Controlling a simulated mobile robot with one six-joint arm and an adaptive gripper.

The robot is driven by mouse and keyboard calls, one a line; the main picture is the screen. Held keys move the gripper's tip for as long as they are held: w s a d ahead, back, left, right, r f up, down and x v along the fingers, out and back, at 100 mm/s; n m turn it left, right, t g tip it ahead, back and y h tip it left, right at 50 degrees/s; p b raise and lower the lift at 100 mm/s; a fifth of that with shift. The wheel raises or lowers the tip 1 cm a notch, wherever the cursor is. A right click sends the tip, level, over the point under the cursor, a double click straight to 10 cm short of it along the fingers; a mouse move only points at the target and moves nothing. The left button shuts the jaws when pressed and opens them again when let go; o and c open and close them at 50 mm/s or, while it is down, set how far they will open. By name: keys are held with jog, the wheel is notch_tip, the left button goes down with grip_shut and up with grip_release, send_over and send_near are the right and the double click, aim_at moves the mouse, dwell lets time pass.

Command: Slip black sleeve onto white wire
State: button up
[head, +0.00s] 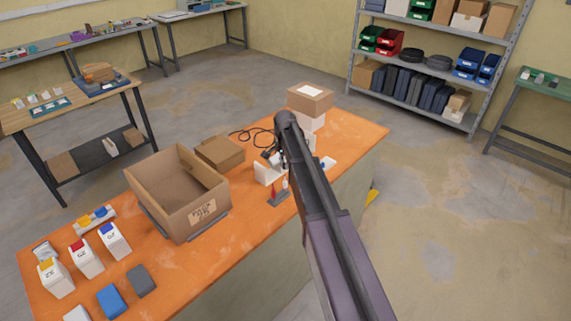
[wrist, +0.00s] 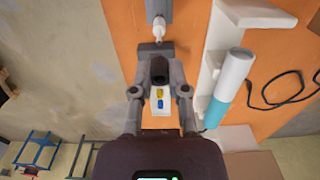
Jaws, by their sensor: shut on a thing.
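In the wrist view my gripper (wrist: 157,58) is shut on a small dark piece, which looks like the black sleeve (wrist: 158,70). Just beyond the fingertips is a white tip (wrist: 158,29) on a grey holder (wrist: 159,8), apart from the sleeve; it may be the white wire's end, but I cannot tell. In the head view my gripper (head: 270,152) is over the orange table, partly hidden by my arm.
A white bracket (wrist: 211,70) and a white and teal cylinder (wrist: 231,86) lie close to the right of my gripper in the wrist view. A black cable (wrist: 284,90) lies beyond. An open cardboard box (head: 180,200) stands left on the orange table (head: 255,215).

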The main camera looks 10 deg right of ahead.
jog(key=shift+f+b, duration=0.85)
jog(key=shift+f, duration=0.35)
jog(key=shift+f+b, duration=1.6)
jog(key=shift+f, duration=0.05)
dwell(1.2)
jog(key=o, duration=0.8)
jog(key=o, duration=0.4)
jog(key=shift+c, duration=0.2)
jog(key=shift+s, duration=0.1)
jog(key=shift+r, duration=0.1)
